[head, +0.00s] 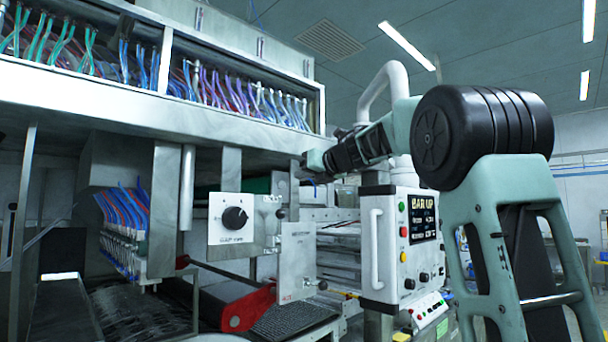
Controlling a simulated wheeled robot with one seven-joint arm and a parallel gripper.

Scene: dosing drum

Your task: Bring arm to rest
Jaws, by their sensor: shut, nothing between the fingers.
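My arm reaches from the right side of the head view toward the machine, with its large dark shoulder joint close to the camera. My gripper (308,161) is at the far end of the arm, small in the view, in front of the metal edge under the tube housing. It looks shut, and I see nothing held in it. The fingertips are small and partly lost against the metal behind them.
A control panel (406,245) reading "BAR UP" stands below my arm. A housing of coloured tubes (225,95) overhangs above. Open air lies above my arm.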

